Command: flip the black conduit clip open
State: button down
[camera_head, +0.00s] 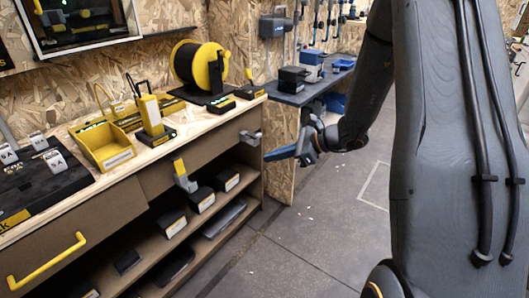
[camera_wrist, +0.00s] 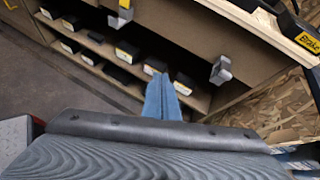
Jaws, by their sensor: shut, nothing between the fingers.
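No plainly black clip stands out on the cabinet front. A second fitting (camera_head: 183,175), yellow above and grey below, is further left on the same front. I cannot tell which is the conduit clip, or whether either is open. My gripper (camera_head: 272,156) is to the right of the grey fitting, apart from it. Its blue fingers (camera_wrist: 161,98) are together and hold nothing in the wrist view.
The cabinet has a wooden top (camera_head: 170,140) and open shelves with dark boxes (camera_head: 202,199). A yellow drawer handle (camera_head: 48,262) juts out at the left. A yellow cable reel (camera_head: 203,68) stands on top.

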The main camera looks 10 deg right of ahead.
aim_at(253, 134)
jog(key=w+d+f+m+t+b, duration=0.4)
jog(key=w+d+f+m, duration=0.1)
jog(key=w+d, duration=0.2)
jog(key=shift+w+d+f+h+b, duration=0.3)
jog(key=shift+w+f, duration=0.1)
jog(key=shift+w, duration=0.45)
jog(key=shift+a, duration=0.1)
jog(key=w+a, duration=0.2)
jog(key=w+a+b, duration=0.1)
jog(key=w+a, duration=0.1)
jog(key=w+a+b, duration=0.1)
jog(key=w, duration=0.2)
jog(key=shift+w+a+f, duration=0.1)
jog(key=shift+a+f, duration=0.05)
jog(key=shift+a, duration=0.25)
jog(key=shift+r, duration=0.5)
jog(key=shift+r, duration=0.1)
